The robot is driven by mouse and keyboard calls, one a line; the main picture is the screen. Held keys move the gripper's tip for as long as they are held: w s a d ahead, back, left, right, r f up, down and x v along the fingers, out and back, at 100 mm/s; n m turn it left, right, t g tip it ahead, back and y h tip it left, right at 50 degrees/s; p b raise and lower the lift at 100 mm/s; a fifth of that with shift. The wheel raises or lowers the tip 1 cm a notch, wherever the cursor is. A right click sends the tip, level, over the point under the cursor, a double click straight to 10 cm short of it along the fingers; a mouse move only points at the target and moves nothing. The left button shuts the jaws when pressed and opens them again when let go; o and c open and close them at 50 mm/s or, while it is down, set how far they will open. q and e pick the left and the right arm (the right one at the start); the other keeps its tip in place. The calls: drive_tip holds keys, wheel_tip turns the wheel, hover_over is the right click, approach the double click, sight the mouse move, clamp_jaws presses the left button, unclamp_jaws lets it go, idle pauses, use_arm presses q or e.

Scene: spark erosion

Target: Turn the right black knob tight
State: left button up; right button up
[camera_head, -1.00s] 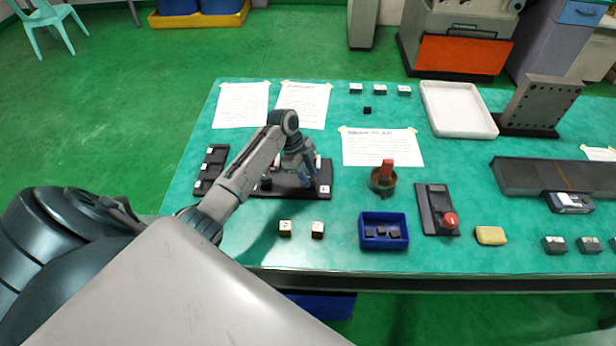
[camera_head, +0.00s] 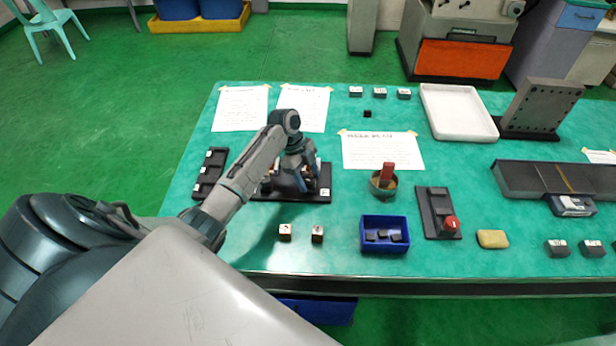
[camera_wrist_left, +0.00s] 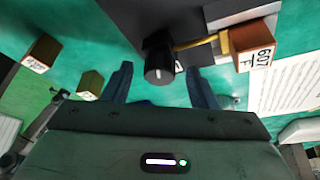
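The dark fixture plate (camera_head: 262,196) lies on the left part of the green table. My left gripper (camera_head: 304,187) is over its right part, pointing down. In the left wrist view, a black knob (camera_wrist_left: 158,62) with a pale mark on its end shows between the spread fingers (camera_wrist_left: 160,72). I see clear space on both sides of it, so the fingers appear open and not closed on it. In the head view the gripper largely hides this knob. My right gripper is not in view.
Two small marked blocks (camera_head: 285,232) stand in front of the fixture. A blue tray (camera_head: 384,247) with dark pieces, a cup with a red-handled thing (camera_head: 383,185) and a panel with a red knob (camera_head: 436,205) are to the right. Paper sheets (camera_head: 303,108) lie behind.

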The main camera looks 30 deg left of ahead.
use_arm(q)
drive_tip(key=b+v, duration=0.3)
drive_tip(key=v, duration=0.7)
drive_tip(key=shift+a+r, duration=0.2)
drive_tip(key=shift+r, duration=0.1)
drive_tip(key=shift+s+f, duration=0.1)
